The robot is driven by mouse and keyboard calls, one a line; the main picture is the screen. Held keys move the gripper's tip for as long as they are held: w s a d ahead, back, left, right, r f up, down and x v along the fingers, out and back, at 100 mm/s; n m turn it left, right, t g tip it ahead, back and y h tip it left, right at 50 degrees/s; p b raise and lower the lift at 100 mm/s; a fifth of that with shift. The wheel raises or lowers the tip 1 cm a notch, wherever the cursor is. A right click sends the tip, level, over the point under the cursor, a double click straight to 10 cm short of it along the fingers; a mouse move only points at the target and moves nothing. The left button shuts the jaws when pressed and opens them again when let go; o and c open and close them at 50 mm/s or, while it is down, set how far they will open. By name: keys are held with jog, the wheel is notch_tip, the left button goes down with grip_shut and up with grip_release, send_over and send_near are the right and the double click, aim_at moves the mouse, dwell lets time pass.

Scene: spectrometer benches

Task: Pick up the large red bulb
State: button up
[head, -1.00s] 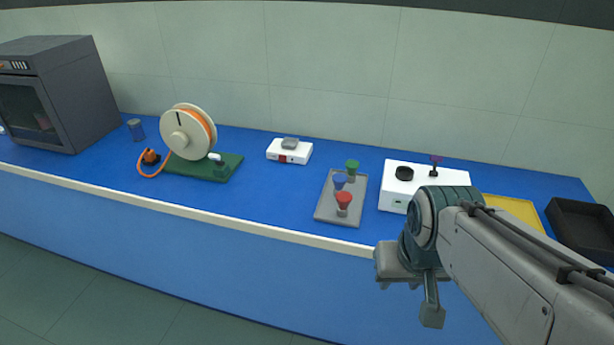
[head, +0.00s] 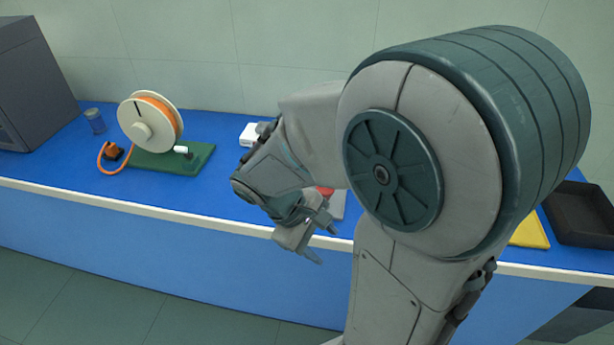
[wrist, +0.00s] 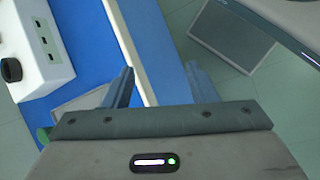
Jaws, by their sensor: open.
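A small patch of the red bulb (head: 325,190) shows past my arm in the head view; the rest of it is hidden. It is at the grey tray (head: 338,205), whose front right part shows on the blue bench; a piece of the tray also shows in the wrist view (wrist: 82,100). My gripper (head: 322,243) is in front of the bench edge, near the tray and apart from the bulb. In the wrist view its two fingers (wrist: 160,85) are spread with nothing between them. The red bulb cannot be made out in the wrist view.
A spool (head: 150,125) on a green base (head: 185,158) stands left. A white box (head: 250,135) is partly behind my arm. The wrist view shows a white device (wrist: 35,50) and a green item (wrist: 43,136).

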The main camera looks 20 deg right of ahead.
jog(key=w+f+n+t+h, duration=0.1)
jog(key=w+n+t+h, duration=0.1)
jog(key=w+n+h, duration=0.1)
jog(key=w+a+f+n+t+h, duration=0.1)
jog(key=w+n+t+h, duration=0.2)
jog(key=n, duration=0.4)
jog(key=w+a+f+n+t+h, duration=0.1)
jog(key=w+f+n+t+h, duration=0.1)
jog(key=w+n+h, duration=0.3)
jog(key=shift+w+a+t, duration=0.2)
jog(key=shift+w+t, duration=0.4)
jog(key=shift+w, duration=0.2)
jog(key=x, duration=0.8)
jog(key=shift+w+d+r, duration=0.1)
jog(key=shift+d, duration=0.1)
jog(key=shift+p+x, duration=0.55)
jog(key=shift+x, duration=2.1)
jog(key=c, duration=0.7)
